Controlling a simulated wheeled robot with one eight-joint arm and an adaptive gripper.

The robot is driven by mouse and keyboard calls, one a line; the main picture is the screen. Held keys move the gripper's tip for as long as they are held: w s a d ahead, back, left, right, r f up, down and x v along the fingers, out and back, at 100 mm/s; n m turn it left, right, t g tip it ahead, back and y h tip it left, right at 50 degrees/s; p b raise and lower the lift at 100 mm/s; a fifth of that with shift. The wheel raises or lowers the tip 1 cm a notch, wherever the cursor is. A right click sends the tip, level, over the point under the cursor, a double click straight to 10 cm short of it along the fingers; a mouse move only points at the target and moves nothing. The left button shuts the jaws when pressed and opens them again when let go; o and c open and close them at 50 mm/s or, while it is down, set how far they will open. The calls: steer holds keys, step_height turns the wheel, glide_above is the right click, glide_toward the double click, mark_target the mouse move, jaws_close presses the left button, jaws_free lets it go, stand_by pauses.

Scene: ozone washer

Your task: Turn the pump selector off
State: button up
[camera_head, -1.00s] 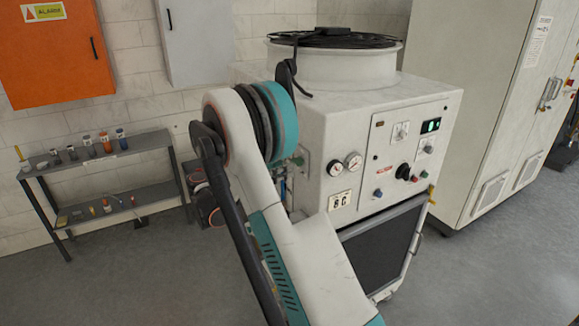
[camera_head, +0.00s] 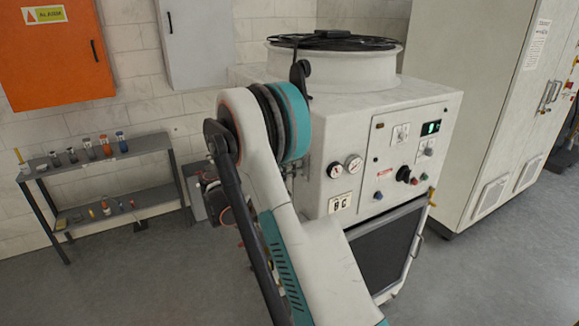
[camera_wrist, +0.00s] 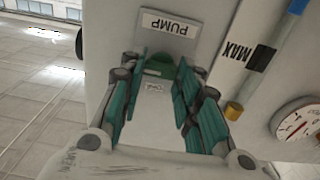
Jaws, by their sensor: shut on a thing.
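In the wrist view, a white plate marked PUMP (camera_wrist: 168,22) appears upside down on the white panel. Beside it is a dark green knob, the pump selector (camera_wrist: 158,66), partly hidden between my fingers. My gripper (camera_wrist: 160,76) has its teal fingers on both sides of the knob and is shut on it. A small pale label shows between the fingers, too small to read. In the head view, my arm hides the gripper and the selector at the left side of the white machine (camera_head: 345,110).
A blue-topped tube with a black MAX band (camera_wrist: 260,57) and a gauge (camera_wrist: 295,125) are close beside my gripper. The machine's front has two gauges (camera_head: 345,167), knobs and a lit green display (camera_head: 431,127). A grey shelf (camera_head: 105,155) stands left; floor between is partly clear.

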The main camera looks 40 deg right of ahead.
steer(key=n+b, duration=0.1)
steer(key=n, duration=0.6)
steer(key=n+b, duration=0.1)
steer(key=n, duration=0.6)
steer(key=shift+w+f+b, duration=0.1)
steer(key=shift+w+b, duration=0.1)
steer(key=shift+b, duration=0.1)
steer(key=shift+n, duration=1.9)
steer(key=o, duration=1.1)
